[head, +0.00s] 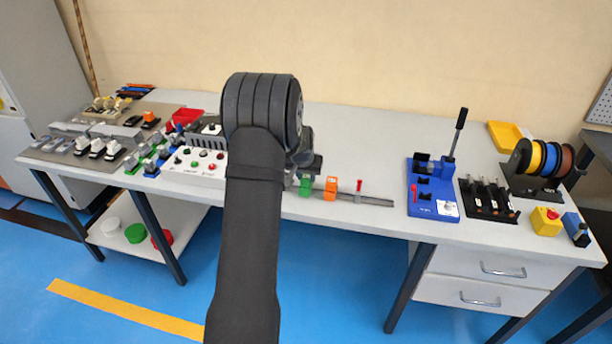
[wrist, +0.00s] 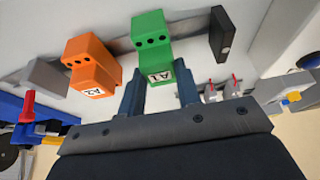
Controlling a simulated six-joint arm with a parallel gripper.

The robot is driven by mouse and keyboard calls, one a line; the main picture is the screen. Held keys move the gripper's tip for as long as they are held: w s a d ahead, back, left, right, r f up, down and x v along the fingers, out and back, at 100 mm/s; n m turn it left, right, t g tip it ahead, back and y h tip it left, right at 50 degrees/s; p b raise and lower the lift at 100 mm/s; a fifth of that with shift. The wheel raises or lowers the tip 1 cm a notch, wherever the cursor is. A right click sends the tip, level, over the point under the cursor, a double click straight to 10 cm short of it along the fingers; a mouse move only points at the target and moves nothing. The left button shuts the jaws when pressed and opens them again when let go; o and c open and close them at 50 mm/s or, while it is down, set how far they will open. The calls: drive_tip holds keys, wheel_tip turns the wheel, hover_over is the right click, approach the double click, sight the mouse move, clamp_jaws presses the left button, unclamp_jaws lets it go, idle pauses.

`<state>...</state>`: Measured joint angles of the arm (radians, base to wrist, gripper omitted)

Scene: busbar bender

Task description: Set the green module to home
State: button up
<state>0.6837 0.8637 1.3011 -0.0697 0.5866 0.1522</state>
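The green module (head: 305,185), labelled A1, sits on a grey rail (head: 378,201) near the front edge of the bench. In the wrist view the green module (wrist: 152,50) stands ahead of and between the two fingers of my gripper (wrist: 160,88). The fingers are apart, one on each side of its labelled lower part; I cannot tell whether they touch it. In the head view my arm hides most of the gripper. No home mark can be made out.
The orange module (head: 331,187), labelled A2, stands close beside the green one; it also shows in the wrist view (wrist: 92,65). A red-topped piece (head: 359,186) is farther right on the rail. A black block (wrist: 222,34) is on the green module's other side. A button panel (head: 200,163) is left.

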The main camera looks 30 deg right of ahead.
clamp_jaws()
drive_tip(key=shift+w+a, duration=0.95)
drive_tip(key=shift+a, duration=0.05)
drive_tip(key=o, duration=0.9)
unclamp_jaws()
drive_tip(key=v, duration=1.7)
drive_tip(key=shift+r, duration=0.15)
drive_tip(key=shift+o, duration=0.4)
